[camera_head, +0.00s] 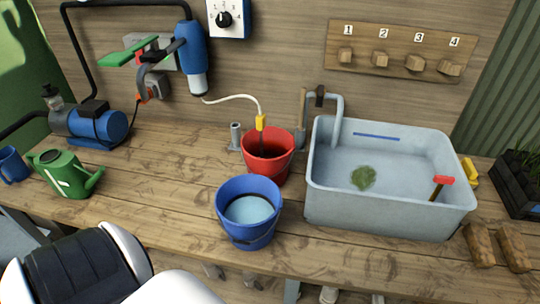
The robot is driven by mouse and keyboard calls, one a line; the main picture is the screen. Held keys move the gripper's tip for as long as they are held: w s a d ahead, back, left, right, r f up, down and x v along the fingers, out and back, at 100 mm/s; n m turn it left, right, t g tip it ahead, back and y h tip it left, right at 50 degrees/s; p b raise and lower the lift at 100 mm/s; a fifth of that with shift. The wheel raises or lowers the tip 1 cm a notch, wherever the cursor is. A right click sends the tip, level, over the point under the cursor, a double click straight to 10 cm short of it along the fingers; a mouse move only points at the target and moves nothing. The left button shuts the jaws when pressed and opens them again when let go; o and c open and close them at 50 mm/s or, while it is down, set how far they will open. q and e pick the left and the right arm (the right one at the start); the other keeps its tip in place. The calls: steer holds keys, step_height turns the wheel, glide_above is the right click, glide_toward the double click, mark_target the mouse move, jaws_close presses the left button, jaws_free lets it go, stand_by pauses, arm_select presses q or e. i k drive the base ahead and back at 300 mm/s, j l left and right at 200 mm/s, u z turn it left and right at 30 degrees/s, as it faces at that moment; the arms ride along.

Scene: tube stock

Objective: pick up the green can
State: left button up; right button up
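The green can (66,174) is a small watering can with a white mark on its side. It stands on the left part of the wooden workbench, near the front edge, with nothing holding it. A white and black part of my own body fills the lower left corner, in front of the bench and below the can. I cannot make out either gripper in this view.
A blue mug (13,165) stands left of the can, and a blue pump (95,125) is behind it. A blue bucket (248,222), red bucket (267,150) and grey sink (390,208) stand further right. The bench between can and buckets is clear.

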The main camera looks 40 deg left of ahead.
mark_target(62, 170)
steer(key=u, duration=2.8)
steer(key=z, duration=0.35)
